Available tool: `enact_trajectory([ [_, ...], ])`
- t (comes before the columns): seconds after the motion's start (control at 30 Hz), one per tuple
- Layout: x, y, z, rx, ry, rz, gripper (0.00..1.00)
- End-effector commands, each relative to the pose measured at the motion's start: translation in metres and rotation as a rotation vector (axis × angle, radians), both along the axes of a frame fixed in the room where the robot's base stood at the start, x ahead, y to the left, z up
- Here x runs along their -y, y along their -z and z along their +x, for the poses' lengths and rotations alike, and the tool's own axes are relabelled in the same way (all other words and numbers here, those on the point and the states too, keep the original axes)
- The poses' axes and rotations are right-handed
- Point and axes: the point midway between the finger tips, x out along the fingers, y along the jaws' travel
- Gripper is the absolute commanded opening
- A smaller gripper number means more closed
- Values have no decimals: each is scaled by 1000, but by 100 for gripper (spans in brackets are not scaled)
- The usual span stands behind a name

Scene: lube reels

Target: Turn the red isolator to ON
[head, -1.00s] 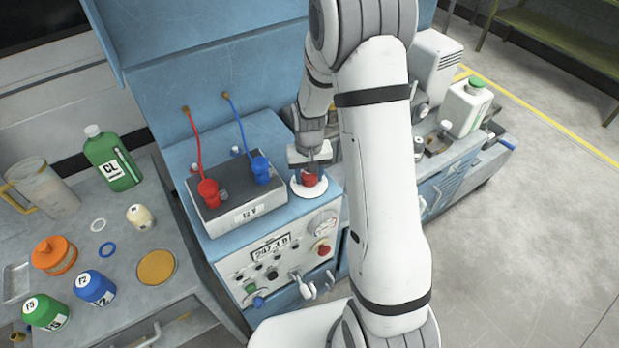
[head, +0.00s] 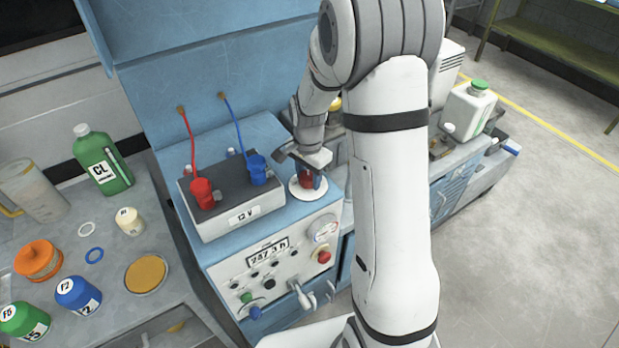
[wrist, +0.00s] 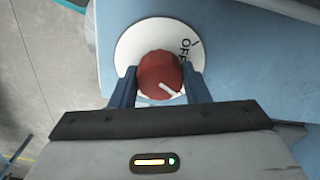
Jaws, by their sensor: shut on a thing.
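The red isolator (wrist: 152,68) is a round red knob on a white disc (wrist: 128,45) in the wrist view. A black OFF label with a tick is at the disc's upper right. The white mark on the knob points to the lower right, away from the OFF tick; no ON label shows. My gripper (wrist: 160,88) is shut on the knob, one blue finger on each side. In the head view my gripper (head: 309,178) is at the red knob, which is partly hidden, on its white disc (head: 297,190) atop the blue cabinet.
A grey battery box (head: 233,203) with red and blue clamps stands just left of the isolator. The front panel (head: 270,265) has an hour display, gauge, buttons and levers. Bottles and rings stand on the left bench (head: 200,250). A white jug (head: 469,108) stands at right.

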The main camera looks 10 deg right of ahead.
Motion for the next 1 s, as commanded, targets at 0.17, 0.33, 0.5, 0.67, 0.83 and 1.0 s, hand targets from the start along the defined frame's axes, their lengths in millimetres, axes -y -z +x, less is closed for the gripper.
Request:
enact_trajectory([
  [0.17,-1,0,1,3,121,1,19],
  [0.33,-1,-1,2,5,204,2,19],
  [0.5,-2,-1,2,5,251,2,19],
  [0.67,-2,-2,2,6,272,2,19],
  [0.83,-2,-2,2,6,276,2,20],
  [1.0,-2,-2,2,6,275,3,20],
])
